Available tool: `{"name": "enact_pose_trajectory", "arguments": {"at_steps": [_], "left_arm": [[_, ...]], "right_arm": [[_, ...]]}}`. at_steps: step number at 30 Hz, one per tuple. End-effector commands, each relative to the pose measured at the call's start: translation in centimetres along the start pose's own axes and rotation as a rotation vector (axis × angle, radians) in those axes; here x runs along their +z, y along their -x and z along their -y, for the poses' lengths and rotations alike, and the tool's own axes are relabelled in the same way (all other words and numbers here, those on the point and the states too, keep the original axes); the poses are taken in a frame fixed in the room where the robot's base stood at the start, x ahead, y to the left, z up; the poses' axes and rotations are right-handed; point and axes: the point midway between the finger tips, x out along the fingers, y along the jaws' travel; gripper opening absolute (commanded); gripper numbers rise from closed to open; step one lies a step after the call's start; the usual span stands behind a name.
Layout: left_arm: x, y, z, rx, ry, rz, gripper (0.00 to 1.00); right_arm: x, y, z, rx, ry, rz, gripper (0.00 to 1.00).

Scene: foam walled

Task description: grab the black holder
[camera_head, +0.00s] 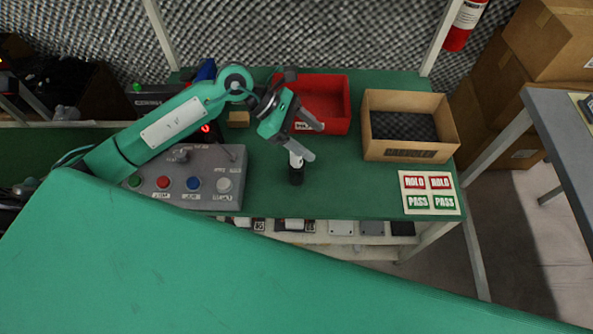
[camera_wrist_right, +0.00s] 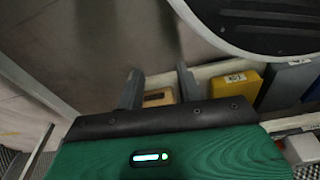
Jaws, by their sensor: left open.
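The black holder (camera_head: 296,176) is a small dark upright cylinder on the green table, with a white piece (camera_head: 295,160) at its top. My left gripper (camera_head: 317,142) is over the table just above and beyond the holder in the picture. Its two grey fingers are spread, with nothing between them. The lower finger passes in front of or right by the white piece; I cannot tell if they touch. In the right wrist view my right gripper (camera_wrist_right: 160,82) has its fingers apart and empty, and the holder does not show there.
A control box (camera_head: 183,181) with several coloured buttons stands left of the holder. A red bin (camera_head: 340,119) and a cardboard box (camera_head: 408,155) stand behind and to the right. A HOLD/PASS label sheet (camera_head: 429,192) lies at the right. The table right of the holder is clear.

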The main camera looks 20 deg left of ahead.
Motion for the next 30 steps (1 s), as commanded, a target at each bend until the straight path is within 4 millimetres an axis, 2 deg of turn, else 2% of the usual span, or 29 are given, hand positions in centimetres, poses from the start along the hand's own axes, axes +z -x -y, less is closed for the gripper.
{"name": "enact_pose_trajectory", "arguments": {"at_steps": [1, 3, 6, 9, 11, 14, 22, 30], "left_arm": [[-1.9, 1.0, -0.8, 0.0, -0.042, -0.113, 0.67], [-4.2, 2.3, -1.4, -0.008, -0.084, -0.25, 0.67], [-6.6, 4.1, -2.2, -0.018, -0.117, -0.394, 0.67], [-7.9, 5.2, -2.6, -0.025, -0.131, -0.477, 0.67], [-8.4, 5.3, -2.7, -0.028, -0.134, -0.501, 0.67], [-9.2, 4.4, -2.7, -0.032, -0.135, -0.512, 0.67], [-11.6, -0.2, -2.8, -0.032, -0.133, -0.508, 0.67], [-12.6, -2.1, -2.9, -0.03, -0.135, -0.508, 0.67]], "right_arm": [[0.7, -0.8, 0.1, -0.001, 0.001, 0.005, 0.36], [1.5, -1.6, 0.1, -0.001, 0.001, 0.009, 0.36], [2.3, -2.4, 0.1, -0.002, 0.002, 0.012, 0.36], [2.9, -2.9, 0.2, -0.002, 0.003, 0.015, 0.36], [3.0, -3.0, 0.2, -0.002, 0.003, 0.014, 0.36], [3.5, -3.2, 0.1, -0.002, 0.004, 0.017, 0.36], [4.7, -3.9, -0.1, 0.001, 0.007, 0.018, 0.36], [5.2, -4.2, -0.2, 0.002, 0.008, 0.017, 0.36]]}}
